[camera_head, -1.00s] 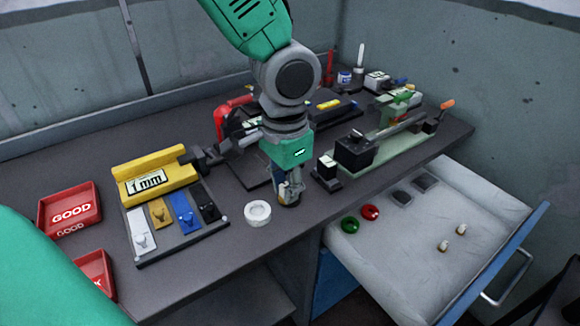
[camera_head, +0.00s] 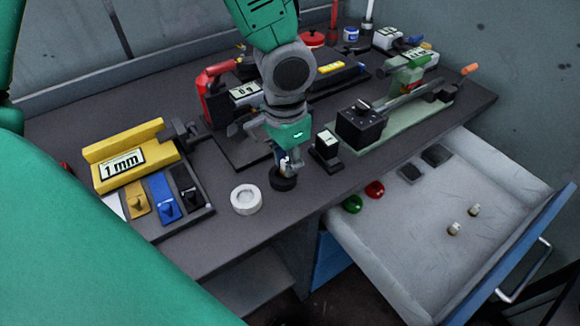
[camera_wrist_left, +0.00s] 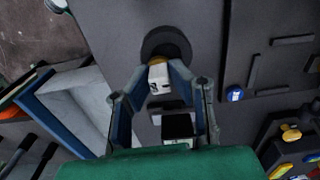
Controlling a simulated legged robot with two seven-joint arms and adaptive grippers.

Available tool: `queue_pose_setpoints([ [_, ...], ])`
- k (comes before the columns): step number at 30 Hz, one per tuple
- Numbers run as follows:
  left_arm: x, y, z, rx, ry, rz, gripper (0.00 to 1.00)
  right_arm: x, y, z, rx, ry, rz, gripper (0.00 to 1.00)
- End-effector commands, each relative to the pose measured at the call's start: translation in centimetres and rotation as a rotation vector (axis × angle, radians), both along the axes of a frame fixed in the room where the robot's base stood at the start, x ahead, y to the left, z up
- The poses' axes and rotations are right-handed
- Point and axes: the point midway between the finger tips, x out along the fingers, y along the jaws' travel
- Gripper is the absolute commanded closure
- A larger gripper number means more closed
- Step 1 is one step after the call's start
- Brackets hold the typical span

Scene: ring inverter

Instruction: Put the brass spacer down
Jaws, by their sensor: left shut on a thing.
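My left gripper (camera_head: 284,166) points down over the bench, left of a small black stand. In the left wrist view its fingers (camera_wrist_left: 161,72) are closed around a small piece with a white face and a brass-coloured edge, which I take to be the brass spacer (camera_wrist_left: 156,62). A round black piece (camera_wrist_left: 174,40) shows just beyond the fingertips; it also shows under the gripper in the head view (camera_head: 284,182). The fingers hide most of the spacer in the head view. I cannot tell whether it touches the black piece. My right gripper is not in view.
A white ring (camera_head: 246,199) lies just left of the gripper. A yellow 1 mm gauge (camera_head: 126,157) and coloured blocks (camera_head: 165,200) stand further left. The black stand (camera_head: 327,150) is close on the right. An open drawer (camera_head: 415,235) holds small parts.

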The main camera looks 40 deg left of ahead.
Motion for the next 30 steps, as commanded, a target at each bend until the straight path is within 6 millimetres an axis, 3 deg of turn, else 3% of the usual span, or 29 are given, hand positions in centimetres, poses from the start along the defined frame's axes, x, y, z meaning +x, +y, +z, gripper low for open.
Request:
queue_pose_setpoints([
  [3, 0.0, 0.1, -1.6, -0.001, 0.003, 0.0, 1.0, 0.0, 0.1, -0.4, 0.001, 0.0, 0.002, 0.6],
  [8, 0.0, -0.5, -1.4, 0.007, 0.002, 0.0, 1.0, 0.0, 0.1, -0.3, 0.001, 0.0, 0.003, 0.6],
  [9, 0.0, -0.5, -1.4, 0.007, 0.003, 0.0, 0.77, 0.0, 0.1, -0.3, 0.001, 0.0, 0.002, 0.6],
  [10, 0.0, -0.7, -1.4, 0.01, 0.003, 0.0, 0.67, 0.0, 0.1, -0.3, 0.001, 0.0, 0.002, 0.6],
  [11, 0.0, -0.8, -1.3, 0.01, 0.003, 0.0, 0.63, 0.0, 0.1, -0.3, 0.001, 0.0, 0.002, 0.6],
  [24, 0.0, -0.2, -1.2, 0.002, 0.0, 0.001, 0.63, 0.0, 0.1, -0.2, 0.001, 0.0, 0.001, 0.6],
  [30, 0.1, -0.3, 1.6, 0.0, -0.004, 0.002, 0.63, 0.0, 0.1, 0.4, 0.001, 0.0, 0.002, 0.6],
])
